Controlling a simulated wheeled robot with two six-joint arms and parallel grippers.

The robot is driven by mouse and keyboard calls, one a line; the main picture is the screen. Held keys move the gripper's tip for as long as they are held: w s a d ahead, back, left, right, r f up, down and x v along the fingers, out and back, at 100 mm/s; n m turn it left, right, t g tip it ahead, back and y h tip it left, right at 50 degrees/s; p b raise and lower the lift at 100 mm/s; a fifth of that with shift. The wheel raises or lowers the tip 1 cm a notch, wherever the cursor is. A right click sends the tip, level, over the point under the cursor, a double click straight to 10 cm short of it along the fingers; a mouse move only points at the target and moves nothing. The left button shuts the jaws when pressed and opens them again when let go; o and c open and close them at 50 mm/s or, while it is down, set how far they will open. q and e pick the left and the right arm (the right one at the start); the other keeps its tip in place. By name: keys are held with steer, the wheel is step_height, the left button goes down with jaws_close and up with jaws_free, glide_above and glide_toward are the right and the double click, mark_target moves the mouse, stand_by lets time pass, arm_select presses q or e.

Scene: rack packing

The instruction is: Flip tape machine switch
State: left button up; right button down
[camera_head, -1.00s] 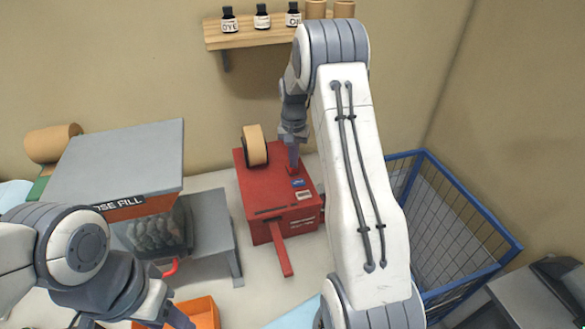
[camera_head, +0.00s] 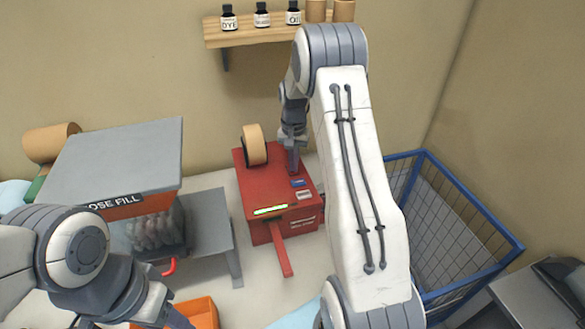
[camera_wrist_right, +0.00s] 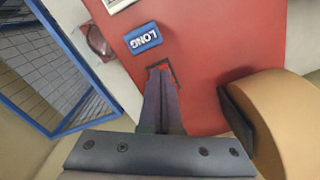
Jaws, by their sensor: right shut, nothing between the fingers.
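The red tape machine (camera_head: 265,188) stands on the pale table, with a tan tape roll (camera_head: 255,144) on its top at the back and a red lever (camera_head: 281,256) sticking out in front. A green light strip (camera_head: 270,210) glows on its front top edge. My right gripper (camera_head: 292,163) is shut and empty, its tips down at the machine's top. In the right wrist view the closed fingers (camera_wrist_right: 163,100) reach a small dark slot (camera_wrist_right: 162,72) beside a blue LONG button (camera_wrist_right: 142,39); the switch itself is hidden by them. My left gripper (camera_head: 170,318) is partly cut off at the bottom.
A grey-topped fill machine (camera_head: 120,155) stands left, with an orange bin (camera_head: 200,312) in front. A blue wire crate (camera_head: 462,200) is right of the tape machine. A wooden shelf (camera_head: 262,36) with bottles hangs on the wall above.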

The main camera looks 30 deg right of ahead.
steer(key=shift+r, duration=0.1)
steer(key=shift+r+p, duration=2.8)
steer(key=shift+r, duration=0.6)
